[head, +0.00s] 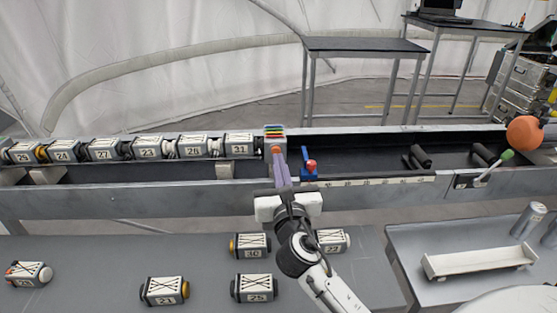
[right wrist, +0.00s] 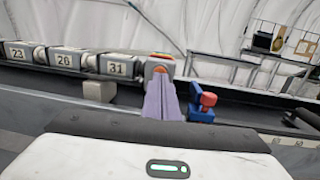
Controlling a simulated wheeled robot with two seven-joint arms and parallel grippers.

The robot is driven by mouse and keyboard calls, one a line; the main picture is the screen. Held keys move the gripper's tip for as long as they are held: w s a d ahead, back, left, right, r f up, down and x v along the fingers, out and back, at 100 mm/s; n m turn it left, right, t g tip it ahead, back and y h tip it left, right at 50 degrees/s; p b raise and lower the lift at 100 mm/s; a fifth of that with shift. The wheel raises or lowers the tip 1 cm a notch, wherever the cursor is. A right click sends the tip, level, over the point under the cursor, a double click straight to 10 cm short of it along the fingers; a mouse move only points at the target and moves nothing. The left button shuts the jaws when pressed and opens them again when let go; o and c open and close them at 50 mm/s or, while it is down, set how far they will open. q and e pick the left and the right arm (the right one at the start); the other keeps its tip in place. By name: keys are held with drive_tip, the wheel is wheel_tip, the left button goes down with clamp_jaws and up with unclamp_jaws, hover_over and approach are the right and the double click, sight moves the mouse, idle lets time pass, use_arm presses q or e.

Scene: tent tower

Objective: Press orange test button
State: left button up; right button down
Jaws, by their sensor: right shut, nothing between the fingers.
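The orange test button (head: 276,149) is on the front of a grey end block (head: 269,142) with coloured stripes on top, at the right end of a row of numbered modules. In the right wrist view the button (right wrist: 160,69) shows just above my fingertips, partly covered by them. My right gripper (head: 277,158) has purple fingers, shut and empty, pointing at the button. The fingertips are at or very near it; I cannot tell whether they touch. My left gripper is not in view.
A blue block with a red knob (head: 310,168) stands just right of my fingers. Modules numbered 31 (head: 239,144) and others line the rail to the left. Loose modules lie on the near table (head: 110,265). A green-tipped lever (head: 495,165) and an orange ball (head: 524,132) are far right.

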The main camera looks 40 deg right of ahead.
drive_tip(key=shift+w+d, duration=0.3)
drive_tip(key=shift+w, duration=0.25)
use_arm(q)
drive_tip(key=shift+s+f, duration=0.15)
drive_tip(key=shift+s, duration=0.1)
